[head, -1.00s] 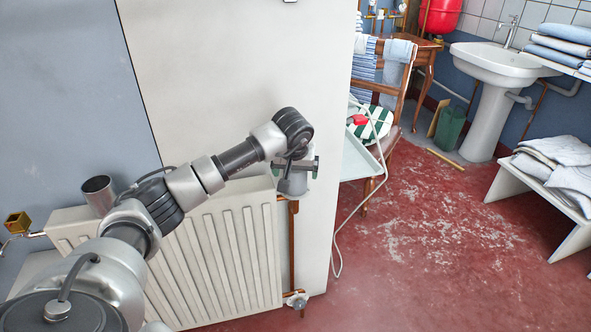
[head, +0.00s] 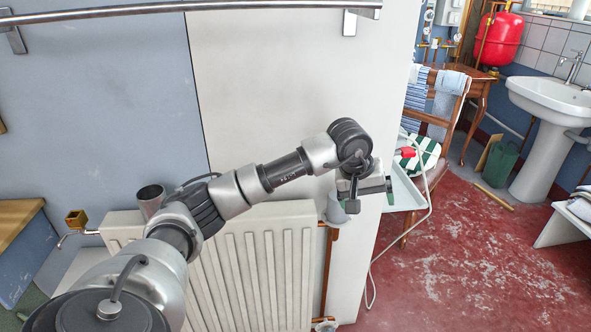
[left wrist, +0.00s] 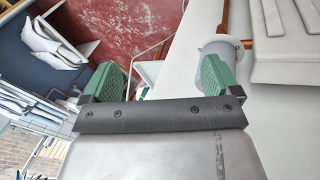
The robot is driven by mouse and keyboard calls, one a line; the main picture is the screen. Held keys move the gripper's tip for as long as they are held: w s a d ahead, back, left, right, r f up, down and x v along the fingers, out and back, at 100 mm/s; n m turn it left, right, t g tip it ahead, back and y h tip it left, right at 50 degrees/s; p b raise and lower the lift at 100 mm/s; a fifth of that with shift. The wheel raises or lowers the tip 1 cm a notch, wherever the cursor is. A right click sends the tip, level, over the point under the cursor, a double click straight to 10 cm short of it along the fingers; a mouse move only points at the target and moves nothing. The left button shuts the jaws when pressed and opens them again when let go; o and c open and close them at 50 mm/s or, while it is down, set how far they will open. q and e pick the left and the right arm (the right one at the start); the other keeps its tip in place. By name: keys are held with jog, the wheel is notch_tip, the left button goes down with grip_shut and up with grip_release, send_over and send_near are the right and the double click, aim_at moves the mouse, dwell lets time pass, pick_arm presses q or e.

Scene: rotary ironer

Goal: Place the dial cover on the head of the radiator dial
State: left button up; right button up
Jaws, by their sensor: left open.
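My left gripper (head: 364,193) is open, in front of the right edge of the pale wall panel. In the left wrist view nothing shows held between its green-padded fingers (left wrist: 160,78). A pale grey flanged cylinder (left wrist: 222,47) at the radiator's upper right pipe shows just beyond the right finger; it is partly hidden. In the head view this cylinder (head: 335,208) is left of the gripper. It appears to be at the dial's place; I cannot tell the dial from its cover.
The white radiator (head: 255,265) stands against the wall, with a copper pipe (head: 329,255) at its right. A metal rail (head: 200,6) crosses the top. A white tray (head: 402,188) and a wooden chair (head: 447,125) stand to the right. Red floor (head: 450,260) is open there.

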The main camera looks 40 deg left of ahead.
pick_arm(q)
jog(key=d+f+n+t+h, duration=0.5)
jog(key=d+n, duration=0.3)
jog(key=n, duration=0.3)
jog(key=d+f+n+t+h, duration=0.2)
jog(key=d+f+n+h, duration=0.3)
jog(key=d+n+h, duration=0.45)
jog(key=s+a+f+n+y, duration=0.45)
jog(key=f+n, duration=0.35)
jog(key=n, duration=0.2)
jog(key=s+a+f+n+t+y, duration=0.1)
jog(key=s+a+f+n+y, duration=0.2)
jog(key=f+n+y, duration=0.6)
jog(key=s+a+f+n+y, duration=0.25)
jog(key=f+n, duration=0.45)
jog(key=n, duration=0.5)
jog(key=s+f+n+g, duration=0.4)
jog(key=s+f+n, duration=0.2)
jog(key=s, duration=0.6)
jog(key=s+f+n+g, duration=0.5)
jog(key=s+f, duration=0.3)
jog(key=s, duration=0.5)
jog(key=shift+f+n+g, duration=0.25)
jog(key=shift+n+g, duration=0.05)
jog(key=shift+n, duration=0.05)
